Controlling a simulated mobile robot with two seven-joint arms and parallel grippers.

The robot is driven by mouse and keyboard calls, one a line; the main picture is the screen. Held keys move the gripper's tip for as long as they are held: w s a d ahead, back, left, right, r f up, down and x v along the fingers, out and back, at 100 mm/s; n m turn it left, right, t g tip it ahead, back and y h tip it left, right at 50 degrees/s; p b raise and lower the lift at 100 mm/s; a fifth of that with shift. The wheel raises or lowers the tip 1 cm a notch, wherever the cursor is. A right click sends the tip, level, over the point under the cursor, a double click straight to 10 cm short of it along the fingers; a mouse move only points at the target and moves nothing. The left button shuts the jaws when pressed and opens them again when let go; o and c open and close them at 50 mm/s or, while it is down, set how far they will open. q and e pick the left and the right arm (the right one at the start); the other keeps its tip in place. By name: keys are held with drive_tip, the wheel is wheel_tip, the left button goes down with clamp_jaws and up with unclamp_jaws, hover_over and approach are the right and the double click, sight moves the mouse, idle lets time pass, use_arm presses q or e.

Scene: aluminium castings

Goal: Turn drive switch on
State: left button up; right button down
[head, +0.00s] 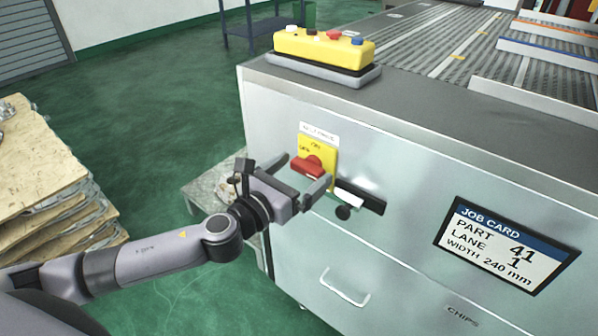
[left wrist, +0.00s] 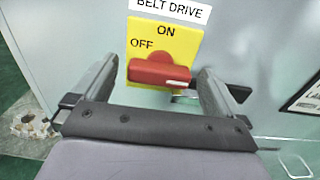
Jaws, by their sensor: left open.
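The drive switch is a red rotary handle (head: 307,167) on a yellow plate (head: 328,152) on the machine's metal side panel. In the left wrist view the red handle (left wrist: 158,74) lies about level, and the yellow plate (left wrist: 181,40) reads ON at the top and OFF at the left. A label above it reads BELT DRIVE (left wrist: 172,9). The handle's white mark (left wrist: 178,83) is at its right end. My left gripper (head: 303,171) is open, with its fingers on either side of the handle; I cannot tell whether they touch it. My right gripper is not in view.
A yellow button box (head: 323,47) sits on the machine top. A job card screen (head: 507,243) and a drawer handle (head: 344,290) are on the panel. Stacked boards (head: 40,170) stand left.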

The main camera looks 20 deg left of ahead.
use_arm(q)
drive_tip(key=c, duration=1)
